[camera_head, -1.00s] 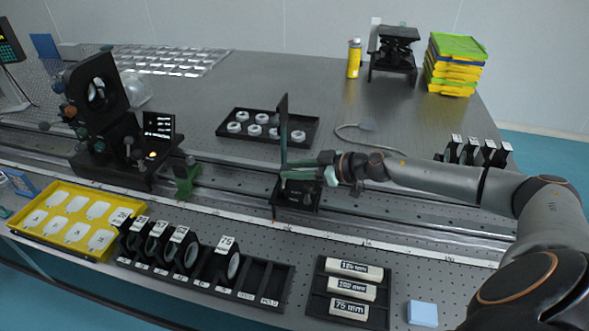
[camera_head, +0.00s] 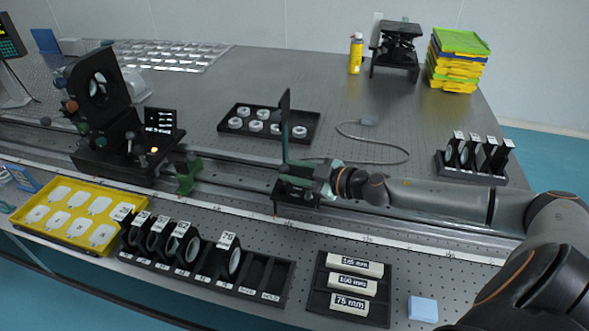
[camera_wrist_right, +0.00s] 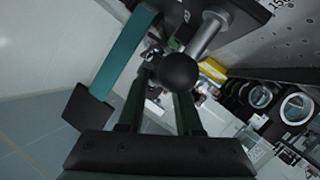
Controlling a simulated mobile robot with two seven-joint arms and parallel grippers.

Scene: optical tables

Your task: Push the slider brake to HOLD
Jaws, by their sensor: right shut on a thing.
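The black slider (camera_head: 297,193) sits on the long rail, with a thin dark upright plate (camera_head: 285,130) standing above it. My right gripper (camera_head: 318,176) is at the slider's right side, just right of the plate. In the right wrist view, a black ball knob (camera_wrist_right: 178,72) on a silver rod (camera_wrist_right: 208,36) lies between the green fingers of the gripper (camera_wrist_right: 163,88), which is shut on it. I take the knob to be the brake's handle. No HOLD mark is legible. A teal bar (camera_wrist_right: 124,50) passes beside the fingers. My left gripper is not in view.
A larger black optical mount (camera_head: 100,100) and a green clamp (camera_head: 187,177) stand left along the rail. A tray of white rings (camera_head: 268,126) and a loose cable (camera_head: 375,140) lie behind. A lens rack (camera_head: 205,268) and a block tray (camera_head: 345,283) lie in front.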

